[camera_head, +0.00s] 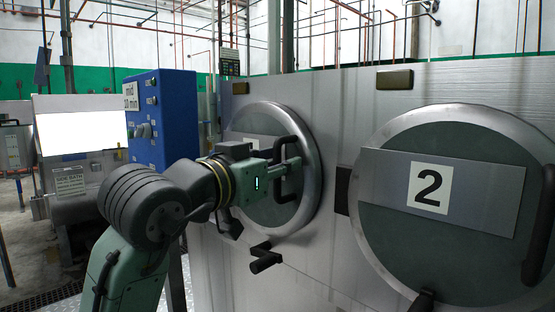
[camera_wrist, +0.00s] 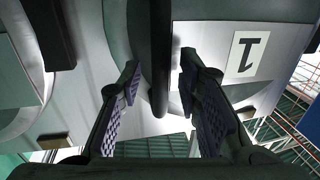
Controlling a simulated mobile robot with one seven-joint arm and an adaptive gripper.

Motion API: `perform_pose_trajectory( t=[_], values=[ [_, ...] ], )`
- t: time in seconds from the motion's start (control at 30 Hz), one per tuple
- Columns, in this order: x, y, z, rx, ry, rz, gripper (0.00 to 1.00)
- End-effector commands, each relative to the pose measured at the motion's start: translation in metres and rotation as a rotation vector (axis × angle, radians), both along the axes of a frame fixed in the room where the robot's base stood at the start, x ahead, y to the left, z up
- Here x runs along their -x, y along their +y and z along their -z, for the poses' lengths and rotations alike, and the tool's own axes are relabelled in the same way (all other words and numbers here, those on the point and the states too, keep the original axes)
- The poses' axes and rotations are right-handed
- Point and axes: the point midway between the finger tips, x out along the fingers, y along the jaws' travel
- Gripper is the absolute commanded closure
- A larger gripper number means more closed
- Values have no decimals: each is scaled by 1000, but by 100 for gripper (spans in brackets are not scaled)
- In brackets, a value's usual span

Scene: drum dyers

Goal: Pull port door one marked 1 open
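Port door one (camera_head: 262,120) is a round grey-green door with a metal rim, and it looks closed against the panel. Its number plate is mostly hidden by my gripper in the head view, but the "1" label (camera_wrist: 247,53) shows upside down in the wrist view. The door's dark bar handle (camera_head: 287,187) also shows in the wrist view (camera_wrist: 160,60). My gripper (camera_head: 287,160) is at this handle. In the wrist view my gripper (camera_wrist: 160,82) is open, with one finger on each side of the bar and visible gaps between.
Port door two (camera_head: 405,245), marked 2, is to the right on the same metal panel. A black crank lever (camera_head: 266,258) sticks out below door one. A blue control box (camera_head: 160,120) stands left, behind my arm. A side-bath unit (camera_head: 70,180) is farther left.

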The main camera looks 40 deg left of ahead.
Motion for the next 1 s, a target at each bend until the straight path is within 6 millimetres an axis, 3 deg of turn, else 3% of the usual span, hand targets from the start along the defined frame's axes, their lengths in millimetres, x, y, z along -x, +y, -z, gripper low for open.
perform_pose_trajectory(
  t=[0.23,0.7,1.0],
  values=[
    [0,0,0,0,0,0,70],
    [0,0,0,0,0,0,100],
    [0,0,0,0,-1,0,100]
  ],
)
